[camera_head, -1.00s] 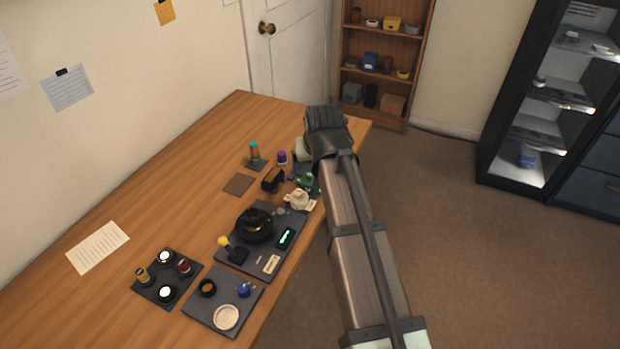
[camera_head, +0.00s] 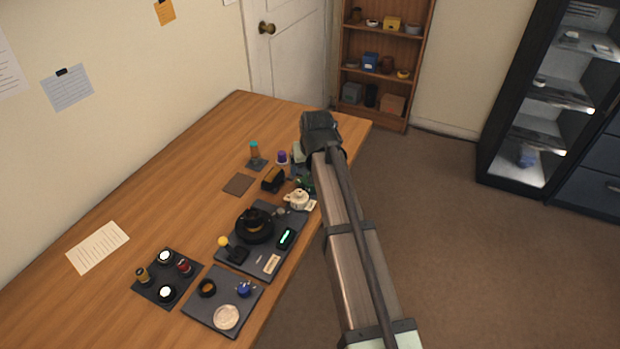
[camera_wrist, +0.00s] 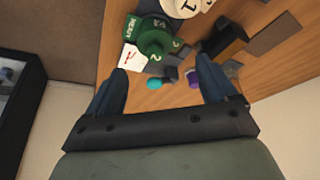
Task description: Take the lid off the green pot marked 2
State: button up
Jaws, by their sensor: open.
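The green pot marked 2 (camera_wrist: 157,38) shows at the top of the wrist view, with its rounded green top towards me. In the head view, the green pot (camera_head: 307,182) is a small patch mostly hidden by my arm. My gripper (camera_wrist: 164,70) is open, its two dark blue fingers spread apart on either side below the pot in the wrist view. Nothing is between the fingertips, and they look apart from the pot. I cannot tell the exact gap. The fingers are hidden in the head view.
A cream pot marked 1 (camera_wrist: 184,6) stands beside the green pot. A black and yellow block (camera_wrist: 226,40), a teal-capped bottle (camera_head: 254,151) and a purple-topped bottle (camera_head: 282,157) stand close by. A white card with red marks (camera_wrist: 131,57) is near the pot.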

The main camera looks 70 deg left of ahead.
jog(key=shift+w+x, duration=0.15)
jog(key=shift+x, duration=1.2)
jog(key=shift+w+x, duration=0.1)
jog(key=shift+x, duration=1.3)
jog(key=shift+d, duration=0.1)
jog(key=shift+c, duration=0.4)
jog(key=c, duration=1)
jog(key=shift+r, duration=0.1)
